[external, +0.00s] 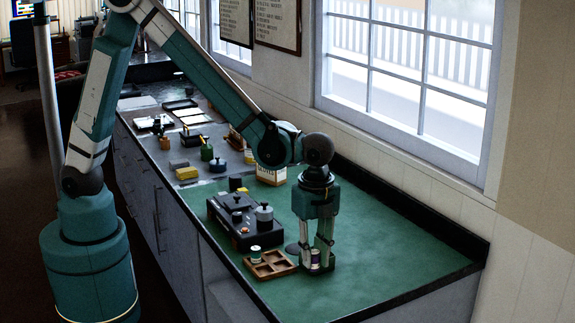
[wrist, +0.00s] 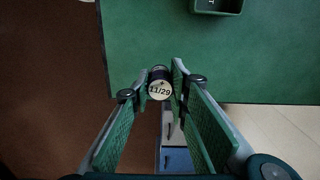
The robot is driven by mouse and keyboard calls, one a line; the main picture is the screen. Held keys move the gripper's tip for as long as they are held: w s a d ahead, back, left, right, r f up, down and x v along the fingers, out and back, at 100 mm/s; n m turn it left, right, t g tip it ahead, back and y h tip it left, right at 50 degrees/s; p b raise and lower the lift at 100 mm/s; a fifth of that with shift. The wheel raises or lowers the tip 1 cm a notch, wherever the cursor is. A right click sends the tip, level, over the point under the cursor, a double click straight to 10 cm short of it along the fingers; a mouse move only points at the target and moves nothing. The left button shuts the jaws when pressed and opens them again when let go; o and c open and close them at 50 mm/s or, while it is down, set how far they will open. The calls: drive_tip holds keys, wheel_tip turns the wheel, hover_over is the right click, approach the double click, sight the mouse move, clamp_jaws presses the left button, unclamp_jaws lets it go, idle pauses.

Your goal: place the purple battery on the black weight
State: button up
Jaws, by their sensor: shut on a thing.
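My gripper (external: 318,266) is low over the green worktop at the front right, pointing down. It is shut on a small upright cylinder, the purple battery (external: 315,258), with a pale and dark purplish side. In the wrist view the battery (wrist: 159,88) shows a pale round end marked "11/29" between the green finger pads. I cannot tell whether its bottom touches the worktop. Small black round pieces (external: 237,217) sit on the dark box left of my gripper; one may be the black weight, but I cannot tell which.
A brown compartment tray (external: 271,266) with a green-and-white battery (external: 255,253) stands just left of my gripper. The dark box (external: 243,230) also carries a grey knobbed weight (external: 264,212). A flat dark disc (external: 292,248) lies behind the tray. The right worktop is clear.

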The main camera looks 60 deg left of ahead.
idle(0.4)
drive_tip(key=w+a+r+n, duration=0.1)
drive_tip(key=w+a+n, duration=0.35)
drive_tip(key=a, duration=0.75)
drive_tip(key=w+a+r+n, duration=0.1)
drive_tip(key=w+a+n, duration=0.1)
drive_tip(key=w+a, duration=0.75)
drive_tip(key=w+a+r+n, duration=0.1)
drive_tip(key=w+a+n, duration=0.25)
drive_tip(key=a, duration=1.15)
wheel_tip(320, 180, up, 3)
drive_tip(key=n+p, duration=0.2)
drive_tip(key=n, duration=0.8)
hover_over(235, 176)
drive_tip(key=shift+f, duration=0.15)
drive_tip(key=shift+f, duration=0.15)
drive_tip(key=shift+f, duration=2.75)
drive_tip(key=shift+f, duration=0.1)
drive_tip(key=shift+f, duration=2)
